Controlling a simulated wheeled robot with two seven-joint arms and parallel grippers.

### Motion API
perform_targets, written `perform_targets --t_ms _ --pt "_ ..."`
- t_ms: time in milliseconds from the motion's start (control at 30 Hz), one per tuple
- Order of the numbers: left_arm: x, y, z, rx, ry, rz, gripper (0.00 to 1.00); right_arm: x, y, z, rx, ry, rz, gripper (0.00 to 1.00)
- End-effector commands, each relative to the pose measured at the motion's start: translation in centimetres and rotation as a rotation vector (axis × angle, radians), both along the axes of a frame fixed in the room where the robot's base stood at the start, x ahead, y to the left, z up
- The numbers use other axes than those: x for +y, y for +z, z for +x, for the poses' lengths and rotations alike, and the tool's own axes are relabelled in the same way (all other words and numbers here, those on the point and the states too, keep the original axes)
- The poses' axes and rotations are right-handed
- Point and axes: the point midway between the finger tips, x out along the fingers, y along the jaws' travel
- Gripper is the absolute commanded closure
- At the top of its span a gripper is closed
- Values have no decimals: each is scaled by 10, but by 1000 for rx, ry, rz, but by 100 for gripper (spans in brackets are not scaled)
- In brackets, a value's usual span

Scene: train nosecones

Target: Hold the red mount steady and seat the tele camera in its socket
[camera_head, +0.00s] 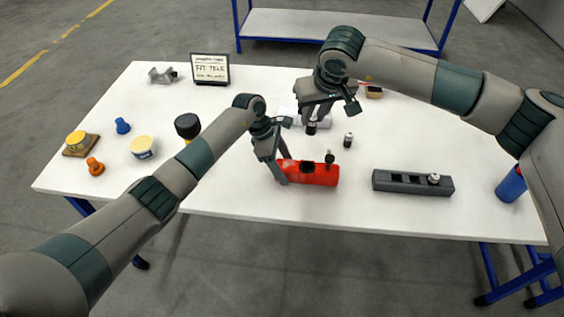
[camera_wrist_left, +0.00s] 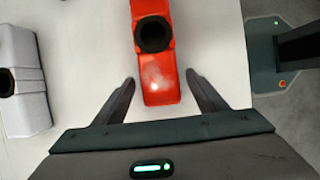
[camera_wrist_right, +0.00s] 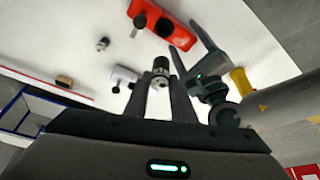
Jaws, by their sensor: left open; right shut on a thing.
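The red mount (camera_head: 320,175) lies on the white table with a dark socket in its top and a small dark part standing on its right end. My left gripper (camera_head: 281,172) is open at the mount's left end; in the left wrist view its fingers (camera_wrist_left: 160,80) stand either side of the red end, with gaps visible. My right gripper (camera_head: 312,119) is shut on a small dark cylindrical camera (camera_wrist_right: 160,70) with a pale metal end, apart from the mount and behind it. I take it as the tele camera; its lettering is too small to read.
A white mount (camera_wrist_left: 22,75) lies behind the right gripper. A small camera (camera_head: 348,140) stands right of it. A dark grey slotted holder (camera_head: 385,184) with one small camera lies at right, a blue cup (camera_head: 511,185) beyond. A sign (camera_head: 210,69) stands at the back.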

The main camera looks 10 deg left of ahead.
Motion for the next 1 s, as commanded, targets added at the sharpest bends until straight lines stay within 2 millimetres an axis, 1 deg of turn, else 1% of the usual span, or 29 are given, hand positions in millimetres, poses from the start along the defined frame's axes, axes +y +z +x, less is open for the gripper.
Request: perform_targets --t_ms 167,200,267,300,400,567,667,800,900,1000 --pt "0 0 0 0 0 0 34 0 0 0 -1 0 0 100" --pt "0 0 0 0 0 0 37 0 0 0 -1 0 0 100" --pt "0 0 0 0 0 0 51 0 0 0 -1 0 0 100" --pt "0 0 0 0 0 0 61 0 0 0 -1 0 0 100" --pt "0 0 0 0 0 0 83 0 0 0 -1 0 0 100" --pt "0 0 0 0 0 1 83 0 -4 0 0 -2 1 100" --pt "0 0 0 0 0 1 83 0 -18 0 4 -10 1 100" --pt "0 0 0 0 0 1 83 0 -46 0 3 -27 0 100" --pt "0 0 0 0 0 1 83 1 -63 0 1 -37 1 100" --pt "0 0 0 0 0 1 83 1 -71 -1 -1 -43 1 100"
